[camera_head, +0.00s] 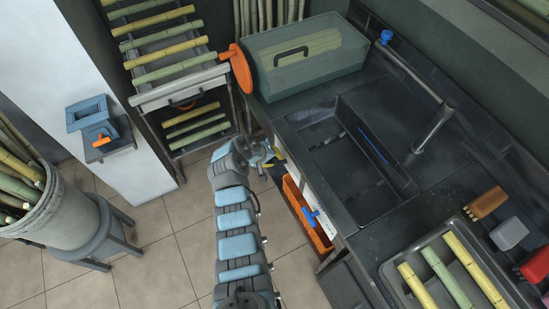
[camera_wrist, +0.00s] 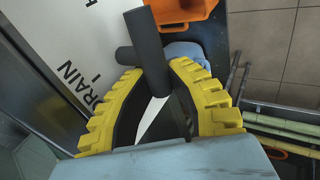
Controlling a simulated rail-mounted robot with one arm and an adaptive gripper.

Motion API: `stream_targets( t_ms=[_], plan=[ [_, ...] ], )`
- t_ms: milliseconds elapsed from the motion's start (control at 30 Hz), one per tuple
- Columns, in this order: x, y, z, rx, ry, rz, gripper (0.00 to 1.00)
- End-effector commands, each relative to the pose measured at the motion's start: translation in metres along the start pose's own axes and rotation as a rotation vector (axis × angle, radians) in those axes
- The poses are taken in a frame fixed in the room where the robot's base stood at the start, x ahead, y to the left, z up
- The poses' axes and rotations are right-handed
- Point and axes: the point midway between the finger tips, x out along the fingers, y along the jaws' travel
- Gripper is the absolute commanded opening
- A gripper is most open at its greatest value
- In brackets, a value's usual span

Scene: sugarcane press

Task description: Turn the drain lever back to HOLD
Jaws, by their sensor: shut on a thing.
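The drain lever (camera_wrist: 147,45) is a dark grey bar in the wrist view, with a short dark stub at its left. My gripper (camera_wrist: 155,78) has yellow ribbed fingers, which are closed around the lower part of the bar. The bar runs nearly upright in that picture. A white panel (camera_wrist: 70,30) beside it bears the word DRAIN and part of another word starting with H, cut off by the frame edge. In the head view my gripper (camera_head: 274,158) is at the front of the dark counter, and the lever is too small or hidden to make out there.
The dark sink (camera_head: 350,165) and a green lidded box (camera_head: 305,60) are beyond. Tiled floor (camera_head: 150,235) is open at left.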

Motion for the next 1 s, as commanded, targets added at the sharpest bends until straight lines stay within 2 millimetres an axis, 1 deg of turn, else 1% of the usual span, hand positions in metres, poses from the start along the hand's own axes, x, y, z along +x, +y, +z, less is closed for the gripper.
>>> stream_targets(
  t_ms=[500, 1000],
  plan=[
    [0.0024, -0.0020, 0.0001, -0.059, -0.086, 0.000, 0.00],
    [0.0022, -0.0014, -0.0006, -0.065, -0.096, 0.000, 0.00]
  ],
)
